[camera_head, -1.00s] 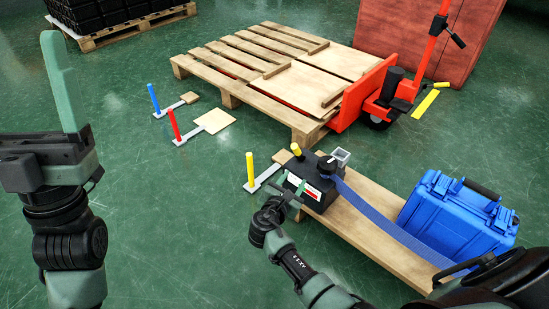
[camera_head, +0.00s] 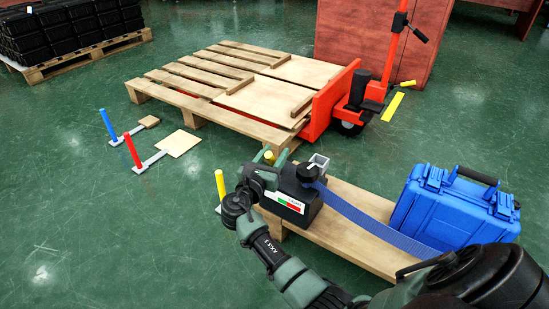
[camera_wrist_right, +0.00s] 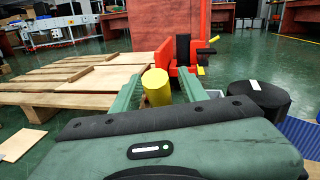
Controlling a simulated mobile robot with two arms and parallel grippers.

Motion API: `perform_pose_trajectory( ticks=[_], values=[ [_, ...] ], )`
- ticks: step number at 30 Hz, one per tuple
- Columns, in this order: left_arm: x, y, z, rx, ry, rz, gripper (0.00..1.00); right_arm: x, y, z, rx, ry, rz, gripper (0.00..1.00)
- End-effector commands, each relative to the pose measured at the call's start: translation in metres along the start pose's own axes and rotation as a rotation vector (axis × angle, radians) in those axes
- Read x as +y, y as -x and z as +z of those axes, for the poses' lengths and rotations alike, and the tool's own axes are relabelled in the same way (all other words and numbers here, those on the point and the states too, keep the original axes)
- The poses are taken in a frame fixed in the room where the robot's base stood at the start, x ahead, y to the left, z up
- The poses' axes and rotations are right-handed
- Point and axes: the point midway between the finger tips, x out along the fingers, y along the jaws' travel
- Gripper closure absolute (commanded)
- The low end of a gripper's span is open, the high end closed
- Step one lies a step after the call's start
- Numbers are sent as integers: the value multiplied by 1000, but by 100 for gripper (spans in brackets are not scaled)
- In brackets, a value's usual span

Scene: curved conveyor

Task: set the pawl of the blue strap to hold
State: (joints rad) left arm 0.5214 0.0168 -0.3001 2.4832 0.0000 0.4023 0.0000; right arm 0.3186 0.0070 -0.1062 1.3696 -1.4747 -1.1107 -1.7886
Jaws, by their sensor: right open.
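The blue strap (camera_head: 365,222) runs from a black ratchet box (camera_head: 305,212) along a wooden plank to the right. The box has a black knob, a small grey square fitting and a white, green and red label (camera_head: 290,204). A yellow-tipped lever (camera_head: 269,157), seemingly the pawl, stands at its left end. My right gripper (camera_head: 271,156) is open, with its green fingers on either side of the yellow tip. In the right wrist view the yellow tip (camera_wrist_right: 157,86) stands between the fingers, with a visible gap on the right. The lever's lower part is hidden. My left gripper is out of view.
A blue case (camera_head: 450,212) sits on the wooden plank (camera_head: 345,240), right of the strap. A yellow post (camera_head: 220,185) stands just left of my right gripper. Red and blue posts stand farther left. A pallet (camera_head: 215,88) and orange pallet jack (camera_head: 335,100) lie behind.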

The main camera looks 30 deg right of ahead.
Motion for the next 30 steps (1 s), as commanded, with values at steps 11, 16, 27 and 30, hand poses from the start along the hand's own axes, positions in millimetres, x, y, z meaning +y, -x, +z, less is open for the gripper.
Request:
perform_pose_trajectory(
  ticks=[11,16,27,30],
  values=[
    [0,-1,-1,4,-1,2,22,0,-3,0,1,0,1,79],
    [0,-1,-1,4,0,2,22,0,-2,0,1,0,1,100],
    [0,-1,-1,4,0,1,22,0,-2,-1,2,0,1,100],
    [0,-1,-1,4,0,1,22,0,-2,-1,2,0,1,100]
  ],
)
